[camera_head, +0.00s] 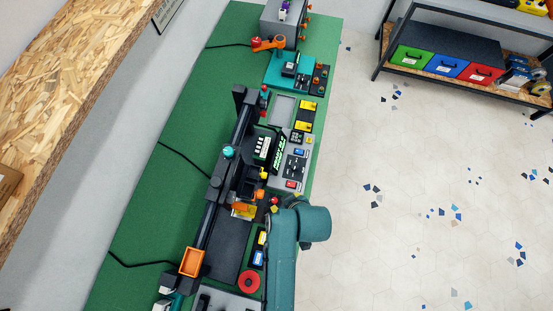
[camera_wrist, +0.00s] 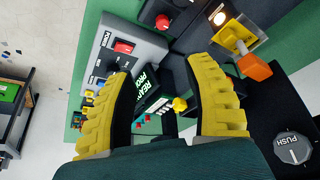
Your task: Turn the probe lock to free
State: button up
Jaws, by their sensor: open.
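No label naming the probe lock is legible, so I cannot tell for sure which part it is. An orange-ended lever (camera_wrist: 254,67) on a yellow-framed plate stands at the upper right of the wrist view, right of my gripper. An orange part on a yellow block (camera_head: 243,207), probably the same one, shows in the head view beside my arm. My gripper (camera_wrist: 163,70) is open and empty, its yellow fingers wide apart. A small yellow knob (camera_wrist: 180,104) shows between them, farther off.
A dark screen with "READY" text (camera_wrist: 150,88) lies behind the fingers. A red rocker switch (camera_wrist: 123,47) is left, a red knob (camera_wrist: 162,21) above. A grey PUSH knob (camera_wrist: 293,148) is at the right. The green bench (camera_head: 150,215) carries a long black rail; open floor lies right.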

aim_at(275, 201)
jog(key=x, duration=0.5)
jog(key=s+b+x, duration=0.1)
jog(key=x, duration=1)
jog(key=shift+s+a+f, duration=0.15)
jog(key=shift+s+f, duration=0.05)
jog(key=shift+f, duration=0.3)
grip_shut()
